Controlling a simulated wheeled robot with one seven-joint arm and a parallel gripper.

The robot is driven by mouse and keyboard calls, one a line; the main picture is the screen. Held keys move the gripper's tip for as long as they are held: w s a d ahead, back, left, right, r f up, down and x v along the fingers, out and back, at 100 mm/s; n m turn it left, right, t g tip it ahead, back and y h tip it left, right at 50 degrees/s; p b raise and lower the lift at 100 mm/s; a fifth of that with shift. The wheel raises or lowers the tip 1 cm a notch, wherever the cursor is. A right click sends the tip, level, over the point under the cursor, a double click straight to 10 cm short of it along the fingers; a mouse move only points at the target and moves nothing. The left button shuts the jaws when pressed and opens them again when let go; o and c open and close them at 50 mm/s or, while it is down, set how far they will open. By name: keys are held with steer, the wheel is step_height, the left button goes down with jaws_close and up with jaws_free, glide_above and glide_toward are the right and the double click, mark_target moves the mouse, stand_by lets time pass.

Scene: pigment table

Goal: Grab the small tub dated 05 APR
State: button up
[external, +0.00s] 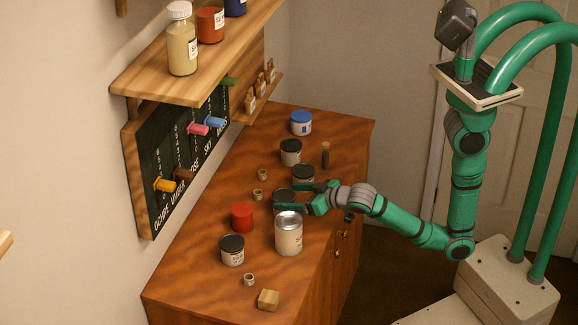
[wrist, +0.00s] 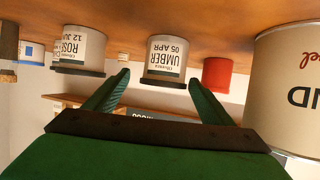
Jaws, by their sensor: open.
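The small tub dated 05 APR (wrist: 166,50) is pale with a dark lid and a label reading UMBER. It appears upside down in the wrist view, centred beyond my gripper's fingertips (wrist: 159,77). In the external view this tub (external: 283,197) stands on the wooden cabinet top (external: 195,275), partly hidden by my gripper (external: 290,197). My gripper is open and empty, reaching in from the right, with one finger toward each side of the tub. I cannot tell whether either finger touches it.
A large can (external: 288,235) stands close on the near side. A dark-lidded tub (external: 303,173), labelled ROSE 12 JUN in the wrist view (wrist: 80,45), stands on the far side. Other tubs and small wooden pieces are spread around.

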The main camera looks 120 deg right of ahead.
mark_target(275, 196)
steer(key=shift+w+x, duration=0.15)
steer(key=shift+x, duration=1.4)
steer(key=shift+w+x, duration=0.15)
steer(key=shift+x, duration=1.4)
steer(key=shift+a+r, duration=0.15)
steer(key=shift+r, duration=0.05)
steer(key=c, duration=1.2)
steer(key=shift+c, duration=0.2)
steer(key=shift+r, duration=0.1)
